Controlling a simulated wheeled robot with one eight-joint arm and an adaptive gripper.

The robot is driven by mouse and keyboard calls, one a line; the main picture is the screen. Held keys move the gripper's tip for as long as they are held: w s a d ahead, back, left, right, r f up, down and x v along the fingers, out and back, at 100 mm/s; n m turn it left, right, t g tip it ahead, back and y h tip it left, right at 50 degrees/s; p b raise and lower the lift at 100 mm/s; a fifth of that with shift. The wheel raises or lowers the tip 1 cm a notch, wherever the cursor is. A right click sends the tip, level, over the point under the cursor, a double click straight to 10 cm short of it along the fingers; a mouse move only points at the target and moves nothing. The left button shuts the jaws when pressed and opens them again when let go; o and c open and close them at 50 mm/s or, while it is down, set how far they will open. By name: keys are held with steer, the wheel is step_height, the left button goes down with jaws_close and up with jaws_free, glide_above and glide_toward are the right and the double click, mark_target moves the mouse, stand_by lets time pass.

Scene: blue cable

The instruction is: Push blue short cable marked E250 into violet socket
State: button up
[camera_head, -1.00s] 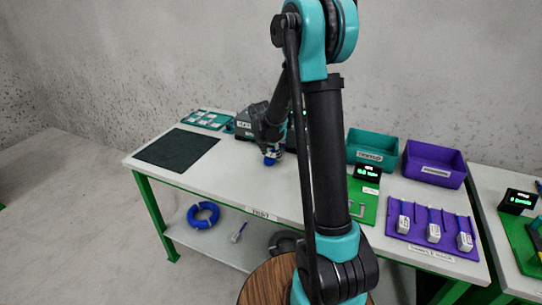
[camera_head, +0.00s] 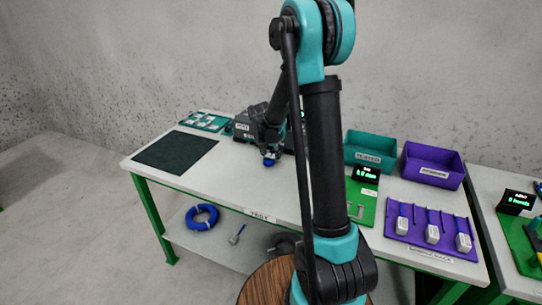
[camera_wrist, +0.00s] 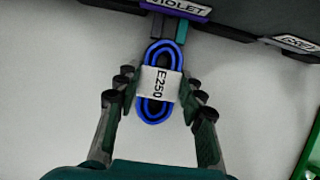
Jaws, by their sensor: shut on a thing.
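The blue short cable (camera_wrist: 144,106) is a small looped coil with a white wrap marked E250. My gripper (camera_wrist: 157,84) is shut on it, one finger at each side of the wrap. It also shows as a blue spot under my gripper in the head view (camera_head: 270,158). A grey and a teal plug end (camera_wrist: 181,31) stick out from the coil's far end. They point at the dark device edge below the violet label reading VIOLET (camera_wrist: 177,7). The socket opening is hidden, and I cannot tell whether the plug ends are in it.
The device box (camera_head: 243,127) stands at the table's back. A dark mat (camera_head: 175,152) lies left. Teal (camera_head: 370,157) and violet (camera_head: 433,177) bins and a violet rack (camera_head: 415,240) with white-tagged cables stand right. A larger blue coil (camera_head: 201,217) lies on the lower shelf.

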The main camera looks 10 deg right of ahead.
mark_target(273, 152)
steer(key=shift+w+d, duration=0.8)
steer(key=shift+w, duration=0.35)
stand_by(0.4)
steer(key=o, duration=1.3)
steer(key=shift+c, duration=0.2)
steer(key=shift+r, duration=4)
steer(key=shift+s, duration=0.1)
